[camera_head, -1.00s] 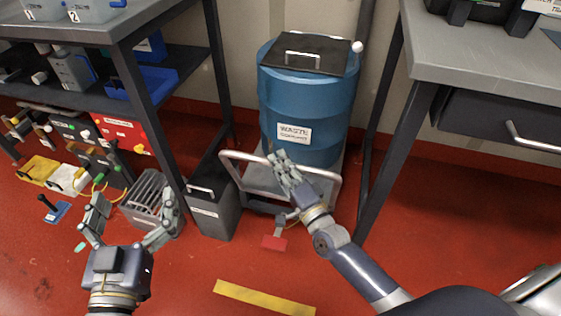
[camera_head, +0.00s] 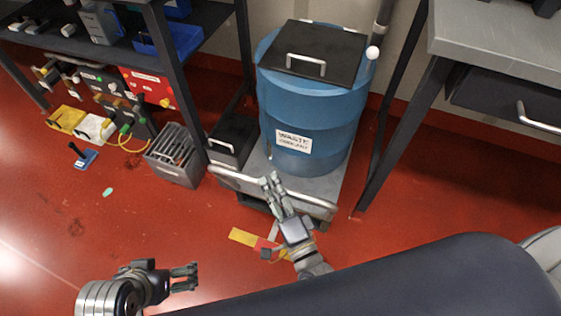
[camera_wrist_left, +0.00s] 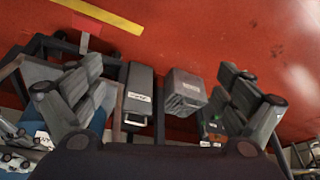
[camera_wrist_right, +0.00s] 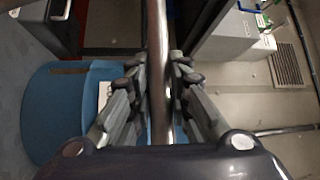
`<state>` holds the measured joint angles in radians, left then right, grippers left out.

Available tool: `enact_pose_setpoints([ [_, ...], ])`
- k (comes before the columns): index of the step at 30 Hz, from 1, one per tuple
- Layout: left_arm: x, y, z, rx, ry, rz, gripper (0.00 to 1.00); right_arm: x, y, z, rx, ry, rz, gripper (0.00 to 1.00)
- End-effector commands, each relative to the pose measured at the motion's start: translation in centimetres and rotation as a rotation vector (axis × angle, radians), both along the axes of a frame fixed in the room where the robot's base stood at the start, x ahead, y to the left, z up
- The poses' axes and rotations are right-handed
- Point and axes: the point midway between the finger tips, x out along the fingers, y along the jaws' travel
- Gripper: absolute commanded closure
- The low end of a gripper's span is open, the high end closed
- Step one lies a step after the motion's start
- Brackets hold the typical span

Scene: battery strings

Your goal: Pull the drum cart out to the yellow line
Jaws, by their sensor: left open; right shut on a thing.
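The drum cart (camera_head: 331,190) is a low grey platform with a pale tubular handle (camera_head: 238,183). It carries a blue drum (camera_head: 309,115) with a black lid and a white label. My right gripper (camera_head: 270,188) is shut on the handle; the right wrist view shows the metal bar (camera_wrist_right: 158,60) between its fingers. The yellow line (camera_head: 242,237) lies on the red floor in front of the cart. The cart's red pedal (camera_head: 265,243) overlaps its right part in the head view. My left gripper (camera_head: 188,276) is open and empty above the floor at lower left.
A dark narrow bin (camera_head: 231,140) stands left of the cart, close to the handle. A grey slotted crate (camera_head: 175,156) is beside it. A workbench (camera_head: 490,40) with a leg (camera_head: 405,135) stands to the right. The floor at left is mostly clear.

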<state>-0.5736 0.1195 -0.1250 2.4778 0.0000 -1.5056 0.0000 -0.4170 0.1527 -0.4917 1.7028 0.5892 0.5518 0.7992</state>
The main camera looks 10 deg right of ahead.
Motion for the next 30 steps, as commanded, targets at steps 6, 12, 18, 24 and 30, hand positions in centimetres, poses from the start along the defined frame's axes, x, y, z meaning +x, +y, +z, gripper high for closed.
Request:
enact_pose_setpoints([
  [6, -1.9, 0.5, 0.0, 0.016, 0.08, 0.007, 0.05, -3.9, 2.7, -0.2, -0.001, 0.01, 0.007, 1.0],
  [12, -1.9, 0.5, 0.3, 0.016, 0.078, 0.007, 0.05, -6.2, 4.3, -0.2, -0.002, 0.006, 0.005, 1.0],
  [18, -1.8, 0.5, 0.3, 0.016, 0.077, 0.007, 0.05, -6.9, 4.7, -0.1, -0.003, 0.003, 0.002, 1.0],
  [24, -1.8, 0.5, 0.3, 0.016, 0.077, 0.007, 0.05, -6.9, 4.7, -0.1, -0.002, 0.002, 0.0, 1.0],
  [30, -1.8, 0.5, 0.3, 0.016, 0.077, 0.007, 0.05, -6.9, 4.7, -0.1, -0.001, 0.002, 0.0, 0.71],
])
